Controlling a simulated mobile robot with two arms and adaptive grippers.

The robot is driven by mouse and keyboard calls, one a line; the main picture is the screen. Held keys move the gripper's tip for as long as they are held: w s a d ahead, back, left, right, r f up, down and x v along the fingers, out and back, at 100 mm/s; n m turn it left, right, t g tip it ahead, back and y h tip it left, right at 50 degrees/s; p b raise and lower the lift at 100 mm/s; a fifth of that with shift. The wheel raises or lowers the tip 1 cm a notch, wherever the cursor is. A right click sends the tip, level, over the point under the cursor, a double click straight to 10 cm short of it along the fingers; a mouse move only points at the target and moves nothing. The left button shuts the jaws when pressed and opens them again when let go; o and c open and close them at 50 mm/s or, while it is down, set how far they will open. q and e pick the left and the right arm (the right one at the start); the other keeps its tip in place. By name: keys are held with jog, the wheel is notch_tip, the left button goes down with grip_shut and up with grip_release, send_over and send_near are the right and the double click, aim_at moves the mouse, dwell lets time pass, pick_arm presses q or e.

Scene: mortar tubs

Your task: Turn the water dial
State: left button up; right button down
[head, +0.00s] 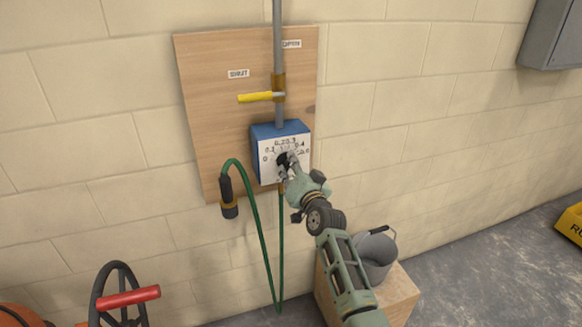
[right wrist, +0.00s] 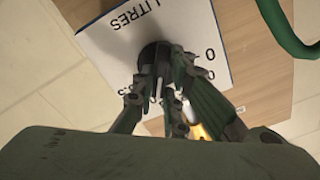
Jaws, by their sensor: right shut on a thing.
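The water dial is a black knob (head: 282,159) on the white, numbered face of a blue box (head: 277,131). The box is fixed to a wooden board on the wall. My right gripper (head: 289,165) reaches it from the lower right and is shut on the knob. In the right wrist view the fingers (right wrist: 164,85) close around the dark knob (right wrist: 153,55), against the white face with the word LITRES. The fingers cover part of the knob, so its pointer setting cannot be read. My left gripper is not in view.
A yellow lever (head: 256,97) lies level on the grey pipe (head: 278,50) above the box. A green hose (head: 261,225) loops below it. A grey bucket (head: 376,256) stands on a wooden block (head: 402,293). A black wheel with a red handle (head: 128,298) is at lower left.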

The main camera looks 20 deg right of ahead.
jog(key=shift+f+m, duration=0.1)
jog(key=shift+m, duration=1)
jog(key=c, duration=1.8)
grip_release()
jog(key=s, duration=1.2)
jog(key=shift+d, duration=0.25)
